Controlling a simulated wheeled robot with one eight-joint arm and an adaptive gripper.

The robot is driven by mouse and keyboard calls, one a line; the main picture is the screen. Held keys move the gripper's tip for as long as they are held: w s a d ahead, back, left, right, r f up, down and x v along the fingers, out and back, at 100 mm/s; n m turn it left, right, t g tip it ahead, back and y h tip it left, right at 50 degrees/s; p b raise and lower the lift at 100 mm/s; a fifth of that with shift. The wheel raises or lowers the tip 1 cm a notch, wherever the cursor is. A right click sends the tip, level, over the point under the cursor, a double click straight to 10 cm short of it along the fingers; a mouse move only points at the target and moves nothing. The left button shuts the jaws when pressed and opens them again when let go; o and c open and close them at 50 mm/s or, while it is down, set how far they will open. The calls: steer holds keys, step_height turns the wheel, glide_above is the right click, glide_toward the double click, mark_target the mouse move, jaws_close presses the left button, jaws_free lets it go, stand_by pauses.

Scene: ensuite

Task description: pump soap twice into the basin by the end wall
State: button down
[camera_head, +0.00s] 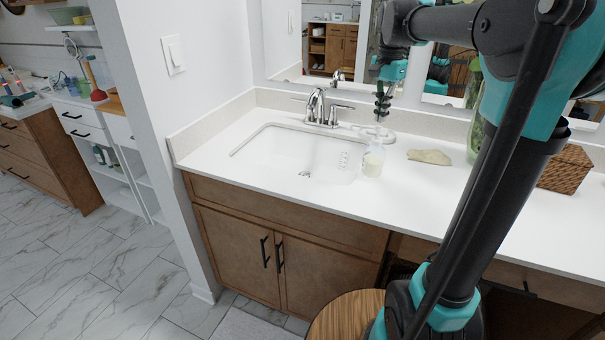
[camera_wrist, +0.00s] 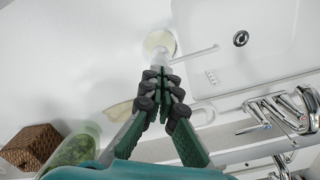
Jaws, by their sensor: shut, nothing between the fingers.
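The soap dispenser (camera_head: 373,162) is a clear bottle with pale soap, upright on the counter at the right rim of the basin (camera_head: 275,150). It also shows in the wrist view (camera_wrist: 158,41), with its thin spout (camera_wrist: 202,51) reaching over the basin (camera_wrist: 270,45). My gripper (camera_head: 382,116) points down above the dispenser, fingers together and empty. In the wrist view the fingertips (camera_wrist: 163,76) overlap the pump top. I cannot tell whether they touch it. The basin's drain (camera_head: 305,173) is visible.
A chrome faucet (camera_head: 318,105) stands behind the basin, under the mirror. A wooden stool (camera_head: 342,318) is in front of the cabinet.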

mark_target(379, 127)
steer(key=shift+f, duration=0.35)
steer(key=shift+f, duration=1.3)
steer(key=shift+r, duration=1.6)
steer(key=shift+f, duration=0.15)
steer(key=shift+f, duration=1.45)
steer(key=shift+r, duration=1.65)
